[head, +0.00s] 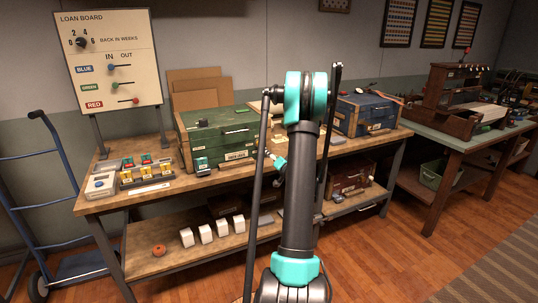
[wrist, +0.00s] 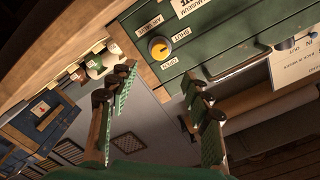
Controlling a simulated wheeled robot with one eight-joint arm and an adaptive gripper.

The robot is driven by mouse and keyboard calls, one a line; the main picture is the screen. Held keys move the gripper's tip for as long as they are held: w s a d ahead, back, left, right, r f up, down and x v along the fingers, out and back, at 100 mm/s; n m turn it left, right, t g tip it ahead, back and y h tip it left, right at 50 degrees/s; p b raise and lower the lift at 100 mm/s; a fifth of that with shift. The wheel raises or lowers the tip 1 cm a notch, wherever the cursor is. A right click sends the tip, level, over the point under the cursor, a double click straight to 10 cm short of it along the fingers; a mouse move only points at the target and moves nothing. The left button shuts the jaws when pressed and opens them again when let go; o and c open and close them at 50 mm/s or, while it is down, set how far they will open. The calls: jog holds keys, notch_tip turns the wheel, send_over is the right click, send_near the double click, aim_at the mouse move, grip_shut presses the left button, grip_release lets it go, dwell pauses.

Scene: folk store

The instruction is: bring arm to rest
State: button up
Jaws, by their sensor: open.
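My arm rises in the middle of the head view, its dark link standing upright with teal joints. My gripper (wrist: 157,82) shows in the wrist view with its two green-padded fingers spread wide and nothing between them. In the head view the arm hides most of the gripper; a small teal and white part shows just left of the link, above the bench. In the wrist view a green chest (wrist: 205,45) with a yellow knob fills the top beyond the fingers. The same green chest (head: 222,128) stands on the bench in the head view.
The wooden bench (head: 150,196) carries a loan board (head: 110,60), a grey device with coloured parts (head: 146,172) and a blue chest (head: 366,112). White blocks (head: 206,233) stand on its lower shelf. A blue hand truck (head: 65,205) stands left. Wooden floor (head: 400,255) is clear at front right.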

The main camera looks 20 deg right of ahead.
dwell(0.4)
jog(key=s+a+n+g+y, duration=0.2)
jog(key=s+a+n+g, duration=0.15)
jog(key=s+a, duration=0.6)
jog(key=s+a+n+g+y, duration=0.2)
jog(key=s+a+n+g, duration=0.15)
jog(key=a, duration=1.05)
jog(key=s+f+g+h, duration=0.2)
jog(key=s+f+g, duration=0.1)
jog(key=s, duration=1)
jog(key=s+a+f+n+g+h, duration=0.1)
jog(key=s+f+g+h, duration=0.1)
jog(key=s, duration=1.1)
jog(key=shift+s+a+f+g+h, duration=0.35)
jog(key=shift+f+g, duration=0.35)
jog(key=shift+f, duration=0.15)
